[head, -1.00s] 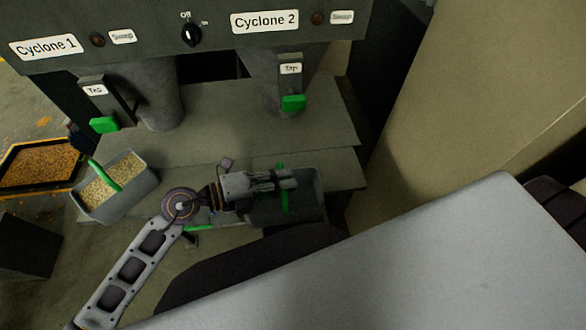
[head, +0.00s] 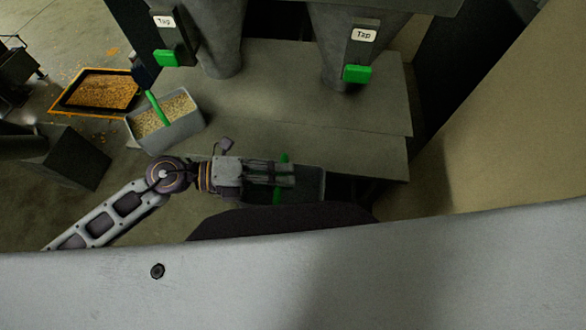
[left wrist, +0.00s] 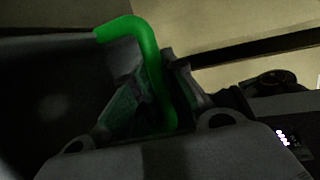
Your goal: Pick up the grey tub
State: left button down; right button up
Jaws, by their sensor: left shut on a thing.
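The grey tub (head: 316,186) is at the near edge of the lower shelf in the head view, and its inside looks dark and empty. Its green handle (head: 283,160) crosses my left gripper (head: 283,173). The gripper is shut on this handle, and the fingers hide part of it. In the left wrist view the green handle (left wrist: 148,50) runs down between the fingers (left wrist: 150,105), and the dark tub (left wrist: 50,95) fills the left side. Whether the tub touches anything below it cannot be told. My right gripper is not in view.
Two taps with green handles (head: 357,73) hang above. A tray of orange grain (head: 105,92) and a dark box (head: 72,155) are on the floor at left. A beige wall (head: 490,140) bounds the right.

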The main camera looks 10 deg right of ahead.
pick_arm(q)
jog(key=shift+s+a+b, duration=0.25)
jog(key=shift+s+a, duration=0.15)
jog(key=shift+a, duration=0.4)
jog(key=shift+s+a+b, duration=0.25)
jog(key=shift+s+a, duration=0.1)
jog(key=shift+a, duration=0.4)
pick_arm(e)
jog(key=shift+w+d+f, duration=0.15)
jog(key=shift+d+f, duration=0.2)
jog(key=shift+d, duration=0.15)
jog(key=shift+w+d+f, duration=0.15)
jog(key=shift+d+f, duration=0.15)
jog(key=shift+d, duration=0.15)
pick_arm(q)
jog(key=shift+w, duration=0.1)
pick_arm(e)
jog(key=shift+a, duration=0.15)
